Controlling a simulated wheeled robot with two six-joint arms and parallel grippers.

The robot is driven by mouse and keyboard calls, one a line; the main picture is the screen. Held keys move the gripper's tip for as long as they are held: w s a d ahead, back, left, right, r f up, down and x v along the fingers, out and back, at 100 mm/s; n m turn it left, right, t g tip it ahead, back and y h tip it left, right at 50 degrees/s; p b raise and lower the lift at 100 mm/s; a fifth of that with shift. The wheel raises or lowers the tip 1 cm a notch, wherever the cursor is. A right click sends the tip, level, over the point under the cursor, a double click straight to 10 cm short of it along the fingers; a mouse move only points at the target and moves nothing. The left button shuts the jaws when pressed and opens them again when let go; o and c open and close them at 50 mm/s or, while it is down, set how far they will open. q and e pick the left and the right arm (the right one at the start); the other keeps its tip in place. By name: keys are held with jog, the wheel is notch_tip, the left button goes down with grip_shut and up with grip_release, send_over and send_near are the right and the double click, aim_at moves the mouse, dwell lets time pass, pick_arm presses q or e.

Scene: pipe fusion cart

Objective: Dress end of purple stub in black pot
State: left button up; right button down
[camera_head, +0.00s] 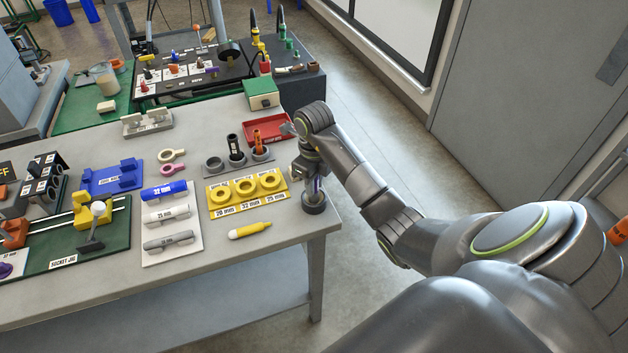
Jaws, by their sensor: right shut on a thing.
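My right gripper (310,176) points down at the right front corner of the table, shut on the purple stub (316,188). Only a narrow purple strip of the stub shows between the fingers. The black pot (314,207) stands directly below, close to the table's right edge. The stub is upright and its lower end is at the pot's mouth. I cannot tell how deep it sits inside. My left gripper is not in view.
A yellow tray of rings (246,204) and a yellow marker (250,230) lie left of the pot. Grey cups with a black and an orange tube (258,138) stand behind, beside a red tray (268,126). The table front between marker and pot is clear.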

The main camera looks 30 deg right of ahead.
jog(key=m+p, duration=0.1)
jog(key=m, duration=0.2)
jog(key=shift+s, duration=0.1)
jog(key=shift+m, duration=0.6)
jog(key=shift+f+n+b, duration=0.2)
jog(key=shift+n+b, duration=0.95)
jog(key=shift+n, duration=0.45)
jog(key=shift+r+n, duration=0.1)
jog(key=shift+n, duration=0.4)
jog(key=n, duration=0.2)
jog(key=shift+n, duration=0.4)
jog(key=m+p, duration=0.1)
jog(key=m, duration=0.3)
jog(key=shift+r, duration=0.1)
jog(key=m+p, duration=0.1)
jog(key=m, duration=0.2)
jog(key=shift+r, duration=0.1)
